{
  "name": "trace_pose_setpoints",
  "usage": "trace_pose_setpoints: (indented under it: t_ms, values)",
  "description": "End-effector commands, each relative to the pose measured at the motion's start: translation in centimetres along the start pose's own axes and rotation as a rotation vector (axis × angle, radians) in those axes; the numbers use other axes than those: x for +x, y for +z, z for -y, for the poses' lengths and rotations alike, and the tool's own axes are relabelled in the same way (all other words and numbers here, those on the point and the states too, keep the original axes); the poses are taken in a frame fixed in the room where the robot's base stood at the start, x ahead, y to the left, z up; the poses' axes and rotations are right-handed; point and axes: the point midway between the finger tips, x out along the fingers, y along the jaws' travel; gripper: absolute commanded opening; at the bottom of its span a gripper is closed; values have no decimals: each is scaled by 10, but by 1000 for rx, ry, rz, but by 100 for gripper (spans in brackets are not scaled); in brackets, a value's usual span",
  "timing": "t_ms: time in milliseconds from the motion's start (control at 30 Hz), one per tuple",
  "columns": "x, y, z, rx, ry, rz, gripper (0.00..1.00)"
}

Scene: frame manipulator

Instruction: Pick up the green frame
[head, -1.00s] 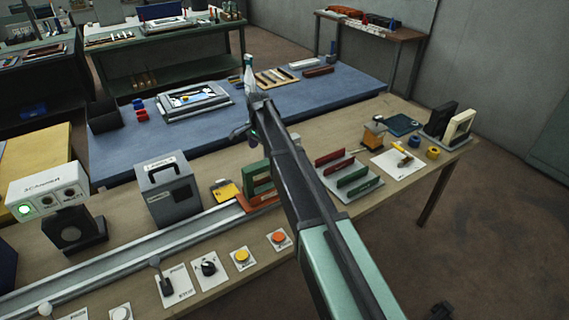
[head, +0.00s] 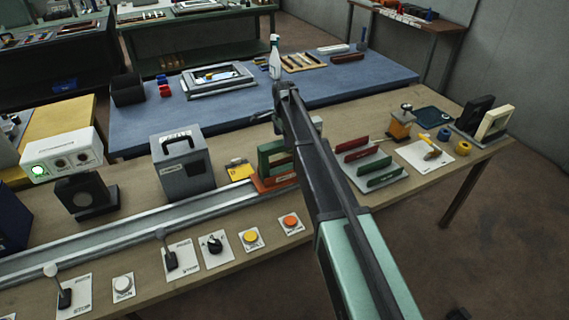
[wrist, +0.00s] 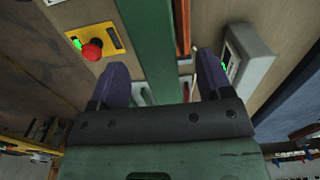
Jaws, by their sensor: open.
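The green frame (head: 272,153) stands upright on an orange base at the end of the rail, just left of my arm in the head view. Its right part is hidden behind my arm. In the wrist view a long green bar (wrist: 149,40), apparently the green frame, runs down the picture between my fingers. My gripper (wrist: 160,82) is open, with one dark purple finger on each side of the bar. I cannot tell how far the bar is from the fingertips.
A grey box with a handle (head: 182,163) stands left of the frame. A grey rack (head: 375,162) holds red and green pieces on the right. A red button on a yellow plate (wrist: 94,45) and a grey device (wrist: 249,58) flank the bar in the wrist view.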

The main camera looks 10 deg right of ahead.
Motion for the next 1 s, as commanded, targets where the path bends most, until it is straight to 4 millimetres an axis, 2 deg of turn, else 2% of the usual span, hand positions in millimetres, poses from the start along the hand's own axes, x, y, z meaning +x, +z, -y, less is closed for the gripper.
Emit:
trace_pose_setpoints:
  t_ms: [100, 233, 500, 900, 1000]
  values:
    - [26, 0, -2, 0, 0, 0, 72]
    - [50, -1, -3, 0, 0, 0, 72]
    - [48, -1, -3, 0, 0, 0, 72]
    - [48, -1, -3, 0, 0, 0, 11]
    - [48, -1, -3, 0, 0, 0, 0]
